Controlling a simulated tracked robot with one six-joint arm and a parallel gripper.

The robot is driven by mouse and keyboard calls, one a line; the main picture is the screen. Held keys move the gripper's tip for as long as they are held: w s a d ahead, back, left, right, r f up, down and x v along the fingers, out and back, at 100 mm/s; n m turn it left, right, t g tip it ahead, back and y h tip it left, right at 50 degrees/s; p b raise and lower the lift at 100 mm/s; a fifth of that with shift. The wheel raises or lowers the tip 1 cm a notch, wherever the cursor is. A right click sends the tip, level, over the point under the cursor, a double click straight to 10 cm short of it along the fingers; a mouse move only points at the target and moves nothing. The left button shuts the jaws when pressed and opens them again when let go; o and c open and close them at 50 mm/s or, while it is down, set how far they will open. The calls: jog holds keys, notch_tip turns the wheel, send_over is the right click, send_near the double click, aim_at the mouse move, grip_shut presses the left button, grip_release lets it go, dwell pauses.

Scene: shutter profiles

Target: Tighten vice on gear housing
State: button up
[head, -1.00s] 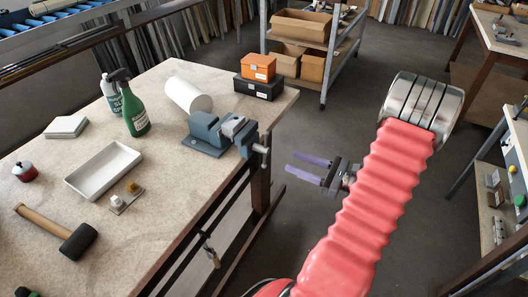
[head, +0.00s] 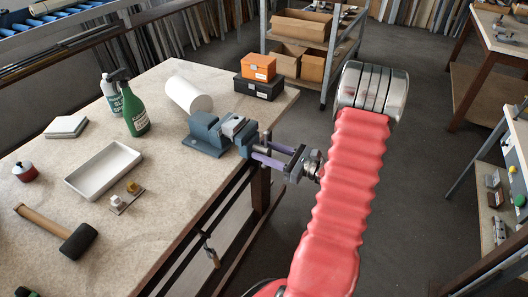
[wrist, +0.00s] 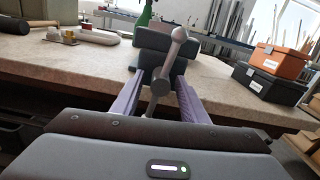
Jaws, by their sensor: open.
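The blue-grey vice (head: 204,137) stands at the right edge of the workbench. A lighter grey metal part, likely the gear housing (head: 232,126), sits between its jaws; I cannot tell how tightly. The vice handle (head: 266,141) is a grey bar on the screw end, overhanging the bench edge. In the wrist view the handle (wrist: 177,52) stands tilted, its upper end leaning right. My gripper (head: 260,153) is open, with its purple fingers reaching either side of the handle. In the wrist view the gripper (wrist: 162,80) has the handle's hub between its fingers, with gaps visible. The gear housing is hidden there.
On the workbench (head: 160,215), a white roll (head: 188,95) and orange and black boxes (head: 258,77) stand behind the vice. Open floor lies right of the bench.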

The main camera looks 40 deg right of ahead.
jog(key=shift+w, duration=0.15)
grip_shut()
dwell(0.4)
jog(key=shift+a, duration=0.2)
